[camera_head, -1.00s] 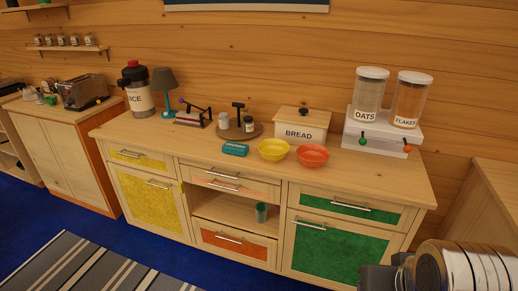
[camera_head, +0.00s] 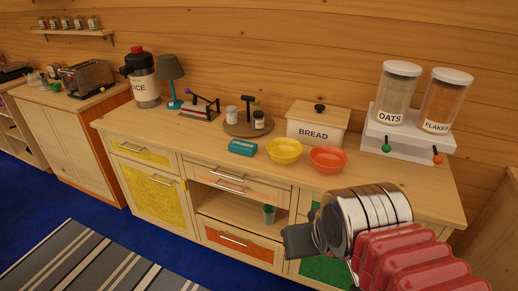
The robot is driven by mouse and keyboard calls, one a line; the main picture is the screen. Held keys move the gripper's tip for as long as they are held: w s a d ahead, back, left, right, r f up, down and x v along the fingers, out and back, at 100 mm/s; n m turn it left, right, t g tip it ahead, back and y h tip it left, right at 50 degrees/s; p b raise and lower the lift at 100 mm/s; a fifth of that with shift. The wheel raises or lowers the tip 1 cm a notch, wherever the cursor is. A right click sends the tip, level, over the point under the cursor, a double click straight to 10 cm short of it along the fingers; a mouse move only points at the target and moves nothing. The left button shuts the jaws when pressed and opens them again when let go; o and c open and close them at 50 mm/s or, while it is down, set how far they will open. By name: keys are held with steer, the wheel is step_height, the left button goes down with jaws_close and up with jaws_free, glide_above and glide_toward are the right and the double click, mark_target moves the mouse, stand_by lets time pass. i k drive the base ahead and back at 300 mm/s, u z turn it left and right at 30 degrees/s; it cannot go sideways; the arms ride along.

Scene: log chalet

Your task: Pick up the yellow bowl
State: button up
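The yellow bowl (camera_head: 285,151) sits upright on the wooden countertop, in front of the bread box and touching or nearly touching the orange bowl on its right. It looks empty. My arm (camera_head: 368,215) enters from the lower right, in front of the green-fronted cabinet. A dark end part of it (camera_head: 299,241) points left, below and in front of the bowls and apart from them. The gripper's fingers cannot be made out, so whether it is open or shut does not show.
The orange bowl (camera_head: 328,159), teal box (camera_head: 243,147) and bread box (camera_head: 317,124) crowd the yellow bowl. Cereal dispensers (camera_head: 398,92) stand on the right. A round tray (camera_head: 247,127) with jars is behind left. The counter's front strip (camera_head: 215,158) is clear.

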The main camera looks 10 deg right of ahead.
mark_target(284, 151)
steer(key=u, duration=0.4)
steer(key=i, duration=0.95)
steer(key=u, duration=0.25)
